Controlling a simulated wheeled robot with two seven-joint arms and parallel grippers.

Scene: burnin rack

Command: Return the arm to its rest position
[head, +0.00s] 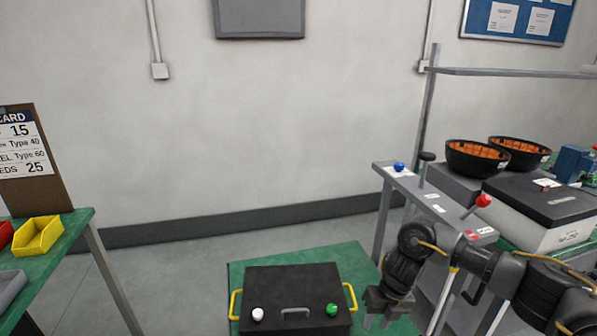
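My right arm comes in from the lower right and bends down in front of the grey bench. Its gripper (378,320) points down at the right side of a black case (292,280) with yellow side handles. The fingertips show a small gap with nothing visible between them. In the picture the gripper is close to the case's right yellow handle (350,297); I cannot tell whether they touch. My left gripper is not in view.
The case, with a white knob (258,314) and a green knob (332,309), is on a green mat (352,262). The grey bench (408,185) carries a red-knobbed lever (483,201). Black bowls (476,158) stand behind. A green table (62,240) at left holds a yellow bin (38,236).

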